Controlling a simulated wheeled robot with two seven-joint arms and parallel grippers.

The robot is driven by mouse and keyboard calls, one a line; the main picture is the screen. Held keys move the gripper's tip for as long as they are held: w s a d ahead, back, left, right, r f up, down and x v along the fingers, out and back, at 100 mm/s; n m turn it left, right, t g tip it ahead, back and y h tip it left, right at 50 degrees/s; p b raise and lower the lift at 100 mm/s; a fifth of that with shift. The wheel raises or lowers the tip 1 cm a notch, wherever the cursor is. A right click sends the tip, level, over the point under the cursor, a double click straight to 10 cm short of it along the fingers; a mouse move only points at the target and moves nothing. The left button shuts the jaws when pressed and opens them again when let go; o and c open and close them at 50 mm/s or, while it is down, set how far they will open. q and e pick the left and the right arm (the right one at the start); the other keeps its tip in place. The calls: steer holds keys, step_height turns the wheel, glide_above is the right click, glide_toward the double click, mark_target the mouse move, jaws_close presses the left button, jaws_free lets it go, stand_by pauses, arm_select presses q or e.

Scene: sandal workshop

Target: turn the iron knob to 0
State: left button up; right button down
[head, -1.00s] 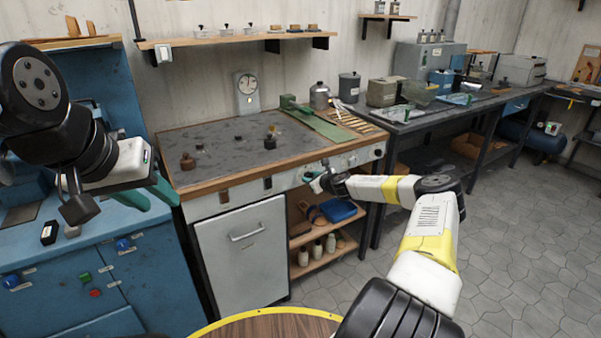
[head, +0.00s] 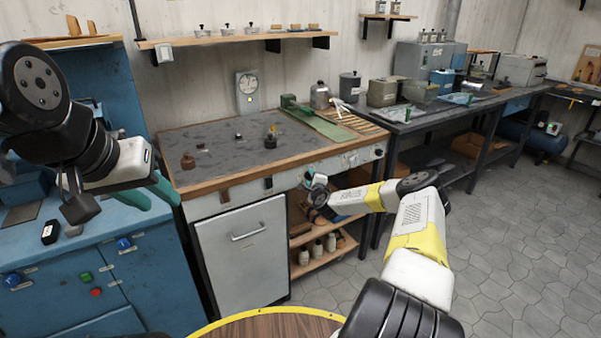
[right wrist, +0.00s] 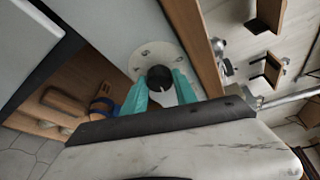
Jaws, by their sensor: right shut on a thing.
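The iron knob (right wrist: 160,77) is a dark round knob on a pale round plate with small dark marks, on the bench's white front panel. In the right wrist view, the teal fingers of my right gripper (right wrist: 160,88) stand on either side of the knob and are shut on it. The marks are too small to read, so I cannot tell its setting. In the head view, my right gripper (head: 309,180) is at the front panel and hides this knob. My left gripper (head: 150,194) hangs empty at the left above the blue cabinet, its teal fingers apart.
Below are a white door (head: 240,255) and an open shelf (head: 325,262) with bottles. The floor at right is clear.

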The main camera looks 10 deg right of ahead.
steer(key=n, duration=0.1)
steer(key=n+t, duration=0.1)
steer(key=n, duration=0.1)
steer(key=n+t, duration=0.1)
steer(key=shift+a+f+n, duration=0.2)
steer(key=shift+f+n, duration=0.05)
steer(key=shift+n, duration=0.15)
steer(key=n, duration=0.2)
steer(key=n+t, duration=0.1)
steer(key=n, duration=0.1)
steer(key=shift+f+n+t, duration=0.1)
steer(key=shift+n+t, duration=0.2)
steer(key=n+y, duration=0.1)
steer(key=n, duration=0.1)
steer(key=n+t+y, duration=0.1)
steer(key=n, duration=0.2)
steer(key=shift+d+f+n, duration=0.15)
steer(key=shift+n, duration=0.15)
steer(key=n+y, duration=0.1)
steer(key=n, duration=0.2)
steer(key=n+y, duration=0.2)
steer(key=n, duration=0.2)
steer(key=shift+d+t+y, duration=0.15)
steer(key=shift+t+y, duration=0.15)
steer(key=shift+t, duration=0.1)
steer(key=shift+n, duration=0.3)
steer(key=c, duration=1)
jaws_free()
